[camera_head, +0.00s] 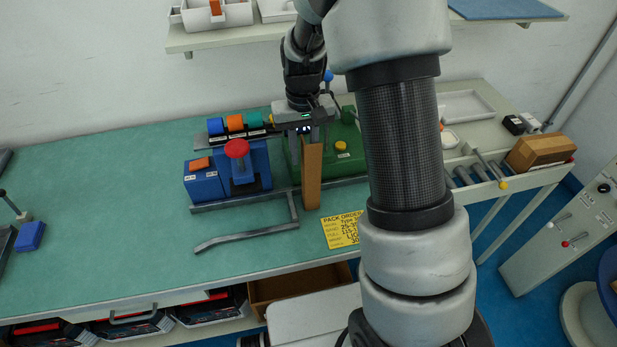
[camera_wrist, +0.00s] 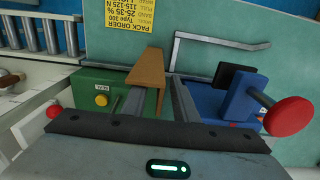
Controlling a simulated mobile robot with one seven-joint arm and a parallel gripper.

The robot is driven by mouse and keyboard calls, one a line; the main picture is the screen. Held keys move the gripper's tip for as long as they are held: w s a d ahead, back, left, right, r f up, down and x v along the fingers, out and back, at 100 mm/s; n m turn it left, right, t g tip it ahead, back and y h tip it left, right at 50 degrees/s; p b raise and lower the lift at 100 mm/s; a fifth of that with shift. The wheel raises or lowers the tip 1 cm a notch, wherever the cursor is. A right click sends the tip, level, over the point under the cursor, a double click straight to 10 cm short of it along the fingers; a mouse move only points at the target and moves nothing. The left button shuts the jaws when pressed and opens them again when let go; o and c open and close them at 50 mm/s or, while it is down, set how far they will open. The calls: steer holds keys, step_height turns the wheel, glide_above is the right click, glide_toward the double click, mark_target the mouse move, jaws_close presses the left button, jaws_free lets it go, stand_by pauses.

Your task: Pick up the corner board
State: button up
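The corner board is a brown, upright, angled strip (camera_head: 312,178) at the front of the green and blue machine on the bench. In the wrist view the board (camera_wrist: 147,68) runs from the upper middle down between my two grey fingers. My gripper (camera_head: 304,134) is above the machine, pointing down at the board's upper end. In the wrist view my gripper (camera_wrist: 157,90) has its fingers apart, one on either side of the board's end, with gaps visible. I see no clear contact. My gripper partly hides the machine's top.
The blue unit with a red knob (camera_head: 237,148) stands left of the board, and the green housing (camera_head: 346,155) stands right. A bent grey bar (camera_head: 245,236) and yellow pack order card (camera_head: 342,229) lie in front. The green bench top (camera_head: 110,230) is mostly clear on the left.

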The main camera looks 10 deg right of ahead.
steer(key=shift+f, duration=0.85)
jaws_close()
